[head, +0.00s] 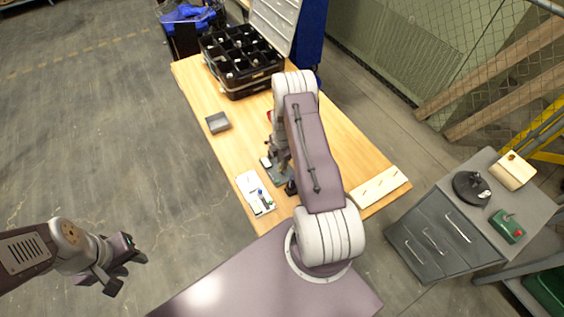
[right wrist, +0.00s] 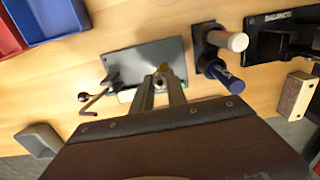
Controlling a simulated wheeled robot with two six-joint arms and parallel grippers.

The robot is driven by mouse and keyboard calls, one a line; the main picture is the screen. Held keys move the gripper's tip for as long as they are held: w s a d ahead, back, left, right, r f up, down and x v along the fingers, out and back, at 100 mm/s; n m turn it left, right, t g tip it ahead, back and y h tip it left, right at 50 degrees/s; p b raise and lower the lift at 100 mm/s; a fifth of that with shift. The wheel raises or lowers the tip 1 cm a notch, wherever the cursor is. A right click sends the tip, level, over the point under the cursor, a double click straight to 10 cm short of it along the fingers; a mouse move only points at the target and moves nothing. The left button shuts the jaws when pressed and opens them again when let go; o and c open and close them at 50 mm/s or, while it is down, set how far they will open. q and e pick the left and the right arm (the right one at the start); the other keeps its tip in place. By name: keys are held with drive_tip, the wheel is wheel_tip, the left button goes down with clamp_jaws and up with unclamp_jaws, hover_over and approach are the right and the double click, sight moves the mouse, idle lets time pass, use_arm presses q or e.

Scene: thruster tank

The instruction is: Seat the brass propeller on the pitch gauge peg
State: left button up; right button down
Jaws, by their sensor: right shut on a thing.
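My right gripper (right wrist: 165,85) is shut on a small brass-coloured piece at its fingertips, which I take to be the brass propeller (right wrist: 163,69). Only a little of it shows between and beyond the fingers. It is over or close to a flat grey plate (right wrist: 145,55), likely the pitch gauge base. The plate also shows in the head view (head: 284,176), partly behind my right arm. I cannot make out the peg, nor whether the propeller touches it. My left gripper (head: 126,272) is open and empty over the floor, left of the bench.
A black stand with a cream handle (right wrist: 236,41) and a blue handle (right wrist: 224,78) is right of the plate. A bent rod with a ball end (right wrist: 98,97) is at its left. A grey tray (head: 218,122), white board (head: 249,184) and black compartment crate (head: 236,92) are on the bench.

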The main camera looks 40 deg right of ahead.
drive_tip(key=shift+f+b, duration=0.35)
drive_tip(key=shift+f, duration=0.1)
drive_tip(key=shift+f+b, duration=0.55)
drive_tip(key=shift+f, duration=0.05)
drive_tip(key=shift+f, duration=0.1)
idle(0.3)
drive_tip(key=shift+f+b, duration=0.35)
drive_tip(key=shift+b, duration=0.1)
drive_tip(key=c, duration=1.2)
unclamp_jaws()
drive_tip(key=shift+c, duration=0.2)
drive_tip(key=shift+r, duration=0.1)
